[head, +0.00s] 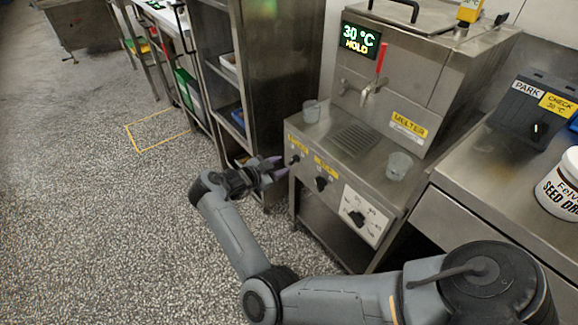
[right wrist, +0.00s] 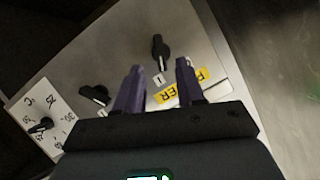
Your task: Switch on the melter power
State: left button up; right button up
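The melter (head: 455,60) is a steel machine with a green display reading 30 °C HOLD. Its sloped front panel has three black knobs. The leftmost, the power knob (head: 294,160), is beside a yellow label and also shows in the right wrist view (right wrist: 158,48), where the label reads partly as POWER (right wrist: 180,90). An "I" mark shows between knob and label. My right gripper (head: 279,168) is in front of the panel's left end. Its two purple fingers (right wrist: 159,72) are apart and empty, with the knob just beyond the tips, apparently not touched. My left gripper is out of view.
The middle knob (head: 321,183) and the temperature dial (head: 357,217) are to the right on the panel. Cups (head: 398,166) stand on the melter's ledge. A steel rack (head: 265,60) stands close on the left. The floor in front is clear.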

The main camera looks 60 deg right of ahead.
aim_at(291, 162)
jog(key=b+x, duration=0.1)
jog(key=x, duration=0.3)
jog(key=shift+s+d+f+b, duration=0.15)
jog(key=shift+d+f+b, duration=0.1)
jog(key=shift+d+b, duration=0.35)
jog(key=shift+d, duration=0.1)
